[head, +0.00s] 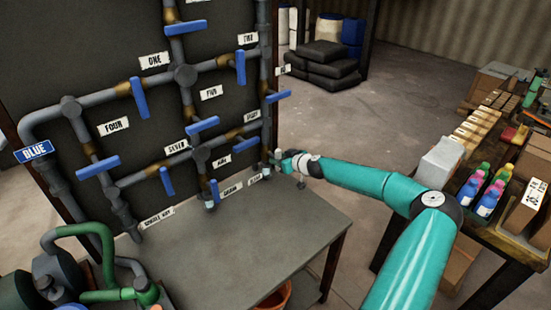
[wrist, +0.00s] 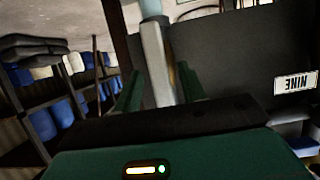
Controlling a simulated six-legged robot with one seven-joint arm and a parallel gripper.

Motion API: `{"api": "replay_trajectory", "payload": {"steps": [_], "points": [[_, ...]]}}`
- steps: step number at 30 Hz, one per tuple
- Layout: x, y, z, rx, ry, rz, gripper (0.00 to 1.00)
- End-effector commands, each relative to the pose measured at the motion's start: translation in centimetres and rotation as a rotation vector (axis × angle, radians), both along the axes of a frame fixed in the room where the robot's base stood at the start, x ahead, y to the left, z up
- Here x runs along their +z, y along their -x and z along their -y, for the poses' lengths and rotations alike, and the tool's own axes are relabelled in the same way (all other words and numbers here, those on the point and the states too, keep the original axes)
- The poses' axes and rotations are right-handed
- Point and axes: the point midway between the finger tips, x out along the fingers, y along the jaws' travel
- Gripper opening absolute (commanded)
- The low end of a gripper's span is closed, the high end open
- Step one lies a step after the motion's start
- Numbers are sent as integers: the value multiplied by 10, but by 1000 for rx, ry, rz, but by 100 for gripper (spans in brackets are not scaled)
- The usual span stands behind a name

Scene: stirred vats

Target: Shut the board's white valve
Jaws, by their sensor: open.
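The board (head: 225,125) carries grey pipes with several blue lever valves. A small whitish piece (head: 278,153) shows at the board's lower right edge, beside my gripper (head: 284,162); it may be the white valve, but it is too small and covered to be sure. In the wrist view a pale upright bar (wrist: 156,60) stands between the two green fingers of my gripper (wrist: 159,90). The fingers are apart, one on each side of the bar. I cannot tell whether they touch it. The bar's lower end is hidden behind the gripper body.
A grey table (head: 240,240) stands below the board, its top mostly bare. Green pipework (head: 90,240) is at the lower left. A side table at the right holds bottles (head: 485,190) and boxes. Dark sacks (head: 325,65) lie behind. A NINE label (wrist: 296,82) is right of the bar.

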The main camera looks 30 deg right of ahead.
Motion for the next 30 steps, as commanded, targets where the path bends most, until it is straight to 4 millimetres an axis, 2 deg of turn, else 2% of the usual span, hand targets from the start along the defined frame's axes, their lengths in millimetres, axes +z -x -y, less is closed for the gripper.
{"api": "replay_trajectory", "payload": {"steps": [3,6,16,22,30], "points": [[-7,-17,-3,1,-1,0,41],[-10,-24,-4,1,0,0,41],[-11,-27,-4,0,0,0,41],[-11,-27,-4,0,0,0,2],[-11,-27,-4,-1,-12,-2,0]]}}
